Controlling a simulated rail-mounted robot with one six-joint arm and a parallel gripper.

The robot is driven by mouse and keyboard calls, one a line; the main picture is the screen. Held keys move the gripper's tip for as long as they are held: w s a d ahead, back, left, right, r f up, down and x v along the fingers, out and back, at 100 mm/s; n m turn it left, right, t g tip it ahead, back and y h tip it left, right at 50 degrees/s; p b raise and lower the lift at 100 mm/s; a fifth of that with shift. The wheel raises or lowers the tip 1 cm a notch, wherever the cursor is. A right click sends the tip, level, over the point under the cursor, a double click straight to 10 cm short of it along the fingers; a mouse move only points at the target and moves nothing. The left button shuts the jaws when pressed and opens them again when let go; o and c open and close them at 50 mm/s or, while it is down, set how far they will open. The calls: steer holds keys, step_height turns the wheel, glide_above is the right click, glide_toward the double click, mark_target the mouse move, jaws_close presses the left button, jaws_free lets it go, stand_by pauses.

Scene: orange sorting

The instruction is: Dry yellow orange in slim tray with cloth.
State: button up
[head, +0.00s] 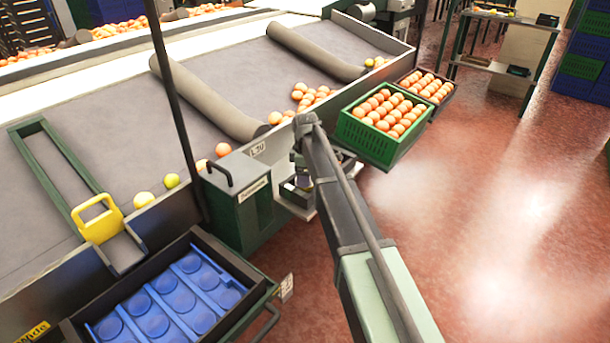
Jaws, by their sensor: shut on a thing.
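My gripper (302,173) hangs below the end of my arm, beside the green cabinet. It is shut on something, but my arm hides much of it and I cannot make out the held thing. Just below it is a small grey ledge (292,206) with a dark item on it, too small to identify. I cannot make out a cloth or a yellow orange in a slim tray.
A green cabinet (236,205) with a handle stands left of my gripper. A green crate of oranges (366,143) is to the right. A blue-lined bin (170,300) is at lower left, below a yellow gate (97,219). The red floor (490,230) at right is clear.

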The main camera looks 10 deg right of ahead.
steer(key=shift+w+d, duration=0.2)
steer(key=shift+w, duration=0.3)
steer(key=shift+w+d, duration=0.15)
steer(key=shift+w, duration=0.3)
steer(key=shift+s+a, duration=0.3)
steer(key=shift+s, duration=0.5)
steer(key=shift+s+a, duration=0.25)
steer(key=shift+s, duration=0.5)
steer(key=shift+w+d, duration=0.25)
steer(key=shift+w, duration=0.55)
step_height(320, 180, up, 7)
steer(key=p, duration=0.7)
steer(key=shift+r, duration=0.15)
step_height(320, 180, down, 5)
steer(key=b, duration=0.5)
steer(key=shift+f, duration=0.2)
